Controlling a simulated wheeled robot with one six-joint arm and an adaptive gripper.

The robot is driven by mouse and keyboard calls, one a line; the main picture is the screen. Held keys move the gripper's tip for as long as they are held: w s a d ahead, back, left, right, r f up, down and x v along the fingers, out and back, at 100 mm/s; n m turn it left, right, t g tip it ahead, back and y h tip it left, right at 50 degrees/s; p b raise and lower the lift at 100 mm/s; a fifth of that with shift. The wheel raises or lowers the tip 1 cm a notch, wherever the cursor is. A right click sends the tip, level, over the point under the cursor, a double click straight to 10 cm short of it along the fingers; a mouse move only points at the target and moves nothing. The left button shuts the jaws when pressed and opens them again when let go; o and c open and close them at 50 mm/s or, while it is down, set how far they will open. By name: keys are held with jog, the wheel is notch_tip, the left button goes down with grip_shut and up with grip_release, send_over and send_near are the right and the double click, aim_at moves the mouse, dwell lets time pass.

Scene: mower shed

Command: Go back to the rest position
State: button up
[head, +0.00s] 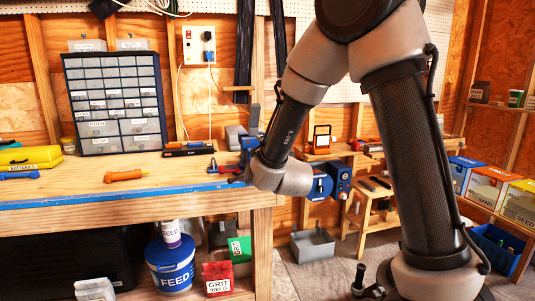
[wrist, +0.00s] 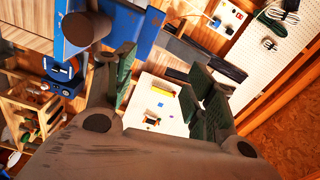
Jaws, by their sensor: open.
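My gripper (wrist: 163,75) shows in the wrist view with its two green-padded fingers spread apart. Nothing is between the fingertips; a pale panel with small yellow and blue spots shows beyond them. In the head view my arm comes down from the top, bends over the right end of the workbench (head: 150,185), and its wrist is beside the bench's right edge. The fingers cannot be made out in the head view. A large blue part with a brown round end (wrist: 88,28) fills the upper left of the wrist view, close to the left finger; I cannot tell what it is.
On the bench are a drawer cabinet (head: 113,100), a yellow case (head: 30,159), an orange-handled tool (head: 126,175) and a blue-grey vise (head: 243,143). A feed bucket (head: 170,268) stands below. A grey bin (head: 312,245) is on the floor. Labelled boxes (head: 490,187) line the right shelf.

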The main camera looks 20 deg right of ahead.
jog(key=s+a+f+n+g+y, duration=0.25)
jog(key=f+n+g, duration=0.35)
jog(key=f, duration=0.5)
jog(key=s+f+n+g, duration=0.35)
jog(key=s+n, duration=0.25)
jog(key=s, duration=0.3)
jog(key=s+d+r+n+g, duration=0.1)
jog(key=s+d+r, duration=0.3)
jog(key=s, duration=0.4)
jog(key=s+d+r+n+g+h, duration=0.1)
jog(key=s+d+r+n, duration=0.1)
jog(key=s+d+r, duration=0.3)
jog(key=s+d+r+n+g+h, duration=0.1)
jog(key=s+d+r, duration=0.4)
jog(key=s, duration=0.8)
jog(key=d+g, duration=0.1)
jog(key=d, duration=0.2)
jog(key=shift+s+d, duration=0.15)
jog(key=shift+d, duration=0.05)
jog(key=shift+h, duration=0.25)
